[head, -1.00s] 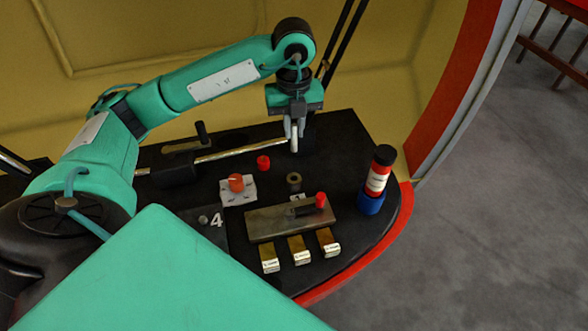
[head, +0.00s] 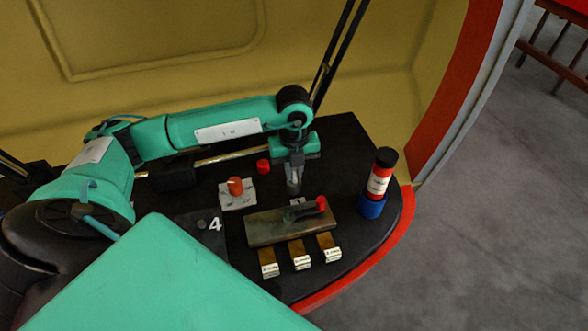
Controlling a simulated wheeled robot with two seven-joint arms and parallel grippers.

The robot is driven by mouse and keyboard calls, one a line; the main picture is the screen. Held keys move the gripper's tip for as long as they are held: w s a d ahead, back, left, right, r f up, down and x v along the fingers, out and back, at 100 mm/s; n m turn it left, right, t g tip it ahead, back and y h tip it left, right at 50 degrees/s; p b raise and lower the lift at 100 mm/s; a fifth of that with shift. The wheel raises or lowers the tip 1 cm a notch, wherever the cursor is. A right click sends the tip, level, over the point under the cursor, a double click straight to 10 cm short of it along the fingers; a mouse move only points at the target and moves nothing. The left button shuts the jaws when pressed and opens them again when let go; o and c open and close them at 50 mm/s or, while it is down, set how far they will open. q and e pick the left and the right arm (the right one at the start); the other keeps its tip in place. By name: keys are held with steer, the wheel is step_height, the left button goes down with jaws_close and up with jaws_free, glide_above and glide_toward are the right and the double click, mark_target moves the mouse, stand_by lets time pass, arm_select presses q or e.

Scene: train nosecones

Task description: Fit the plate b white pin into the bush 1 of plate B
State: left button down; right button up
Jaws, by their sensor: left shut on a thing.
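My left gripper (head: 293,184) is shut on the white pin and points down, low over the black desk. Only a pale, blurred bit shows between the fingertips, so the pin's outline is hard to make out. The gripper is right where the dark ring-shaped bush stands, and it hides the bush. I cannot tell whether the pin is inside the bush or only above it. A small white label plate (head: 298,201) shows just in front, partly hidden by a grey block; its letter is not readable. My right gripper is not in view.
A grey block (head: 265,229) with a red-tipped lever (head: 320,203) lies close in front. A white plate with an orange knob (head: 236,187) and a red cap (head: 263,166) stand to the left. A red-and-black bottle in a blue holder (head: 372,205) stands right. Brass tabs (head: 299,255) line the front.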

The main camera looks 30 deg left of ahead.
arm_select(q)
steer(key=shift+f, duration=0.1)
steer(key=c, duration=1.4)
jaws_free()
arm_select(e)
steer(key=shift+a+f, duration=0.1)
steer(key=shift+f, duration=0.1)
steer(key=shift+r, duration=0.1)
arm_select(q)
steer(key=shift+r, duration=0.5)
step_height(320, 180, up, 11)
steer(key=p, duration=0.1)
steer(key=shift+r, duration=0.15)
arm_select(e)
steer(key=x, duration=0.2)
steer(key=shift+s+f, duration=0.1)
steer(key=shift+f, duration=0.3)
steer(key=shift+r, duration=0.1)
